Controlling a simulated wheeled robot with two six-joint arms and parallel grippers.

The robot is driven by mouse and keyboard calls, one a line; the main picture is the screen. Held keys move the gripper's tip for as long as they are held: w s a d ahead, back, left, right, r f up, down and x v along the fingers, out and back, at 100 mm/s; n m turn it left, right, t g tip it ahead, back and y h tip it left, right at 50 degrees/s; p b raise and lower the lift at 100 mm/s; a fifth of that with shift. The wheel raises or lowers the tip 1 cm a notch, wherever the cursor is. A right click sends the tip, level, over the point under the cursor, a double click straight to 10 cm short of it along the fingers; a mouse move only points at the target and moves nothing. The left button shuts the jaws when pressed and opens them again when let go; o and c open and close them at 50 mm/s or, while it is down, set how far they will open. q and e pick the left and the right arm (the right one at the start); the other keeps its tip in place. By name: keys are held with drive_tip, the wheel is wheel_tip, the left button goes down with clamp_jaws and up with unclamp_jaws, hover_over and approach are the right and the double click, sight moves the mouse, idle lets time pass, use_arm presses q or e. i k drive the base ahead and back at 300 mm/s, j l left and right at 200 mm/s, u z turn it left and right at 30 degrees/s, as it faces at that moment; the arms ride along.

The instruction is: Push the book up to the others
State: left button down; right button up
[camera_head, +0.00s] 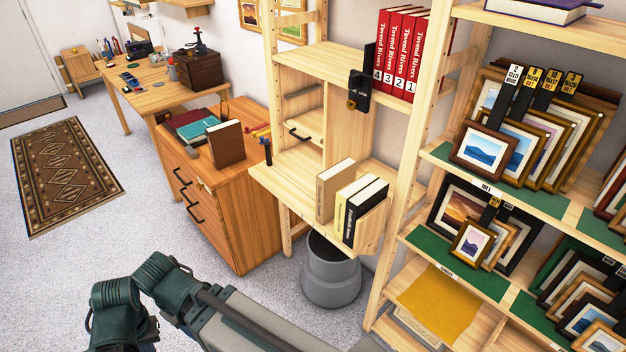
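On the low pale wooden shelf (283,185), a tan book (331,190) stands upright at the left of a cream-edged book (350,204) and a black-spined book (368,212). The tan book is close to the cream one; whether they touch is hard to tell. A brown book (227,144) stands upright alone on the wooden drawer cabinet (232,200). Several red volumes (401,58) stand on the upper shelf against a black bookend (361,90). Part of my arm shows at the bottom, but neither gripper is in view.
A grey bin (331,275) stands under the low shelf. Framed prints (484,155) fill the rack at the right. Flat books (192,125) lie behind the brown book. A patterned rug (66,170) lies on the open floor at the left.

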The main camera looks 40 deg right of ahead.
sight(329, 182)
drive_tip(key=i, duration=1.7)
drive_tip(key=i+z, duration=0.3)
drive_tip(key=i, duration=0.15)
drive_tip(key=z, duration=3.15)
drive_tip(key=l, duration=0.3)
